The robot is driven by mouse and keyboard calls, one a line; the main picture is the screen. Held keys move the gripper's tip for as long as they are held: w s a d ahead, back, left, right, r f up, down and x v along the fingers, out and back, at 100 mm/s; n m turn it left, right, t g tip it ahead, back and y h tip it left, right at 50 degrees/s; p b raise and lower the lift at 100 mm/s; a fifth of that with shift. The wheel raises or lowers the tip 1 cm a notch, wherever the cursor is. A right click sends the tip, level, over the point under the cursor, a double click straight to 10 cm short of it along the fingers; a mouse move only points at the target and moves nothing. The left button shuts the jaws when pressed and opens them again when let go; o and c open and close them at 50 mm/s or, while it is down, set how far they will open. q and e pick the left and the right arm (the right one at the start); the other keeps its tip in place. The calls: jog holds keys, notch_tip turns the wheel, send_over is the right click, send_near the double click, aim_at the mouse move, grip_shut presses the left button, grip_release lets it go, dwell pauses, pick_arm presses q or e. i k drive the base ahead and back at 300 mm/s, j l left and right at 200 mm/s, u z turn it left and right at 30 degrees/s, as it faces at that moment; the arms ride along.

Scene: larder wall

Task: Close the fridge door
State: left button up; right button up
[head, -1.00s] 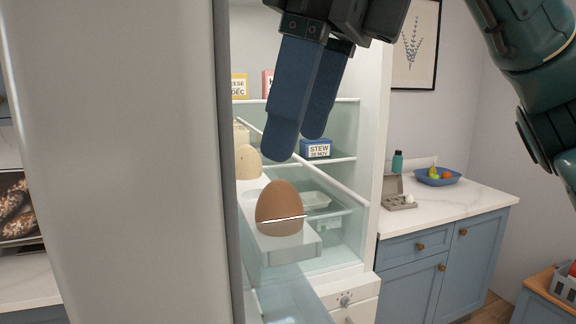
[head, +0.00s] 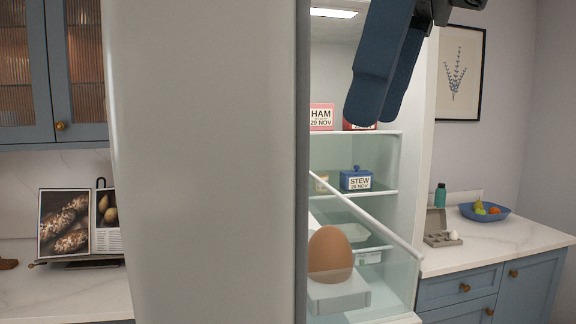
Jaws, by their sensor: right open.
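The fridge door (head: 210,170) stands open and fills the left-centre of the head view, its pale outer face toward me. Its edge hides the left part of the fridge inside. Behind it I see lit glass shelves (head: 385,193) and a clear door bin. My right gripper (head: 372,118) hangs from the top, blue fingers pointing down, in front of the fridge opening. It is open and empty, apart from the door. My left gripper does not show.
Inside are a HAM box (head: 321,117) and a blue STEW tub (head: 356,180). Right of the fridge, a counter (head: 500,240) carries an egg carton (head: 437,230), a bottle (head: 440,195) and a fruit bowl (head: 484,212). An open cookbook (head: 65,225) stands on the left counter.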

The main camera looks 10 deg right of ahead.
aim_at(208, 102)
jog(key=k+l, duration=0.3)
jog(key=k, duration=0.15)
jog(key=k+l, duration=0.35)
jog(key=k, duration=0.1)
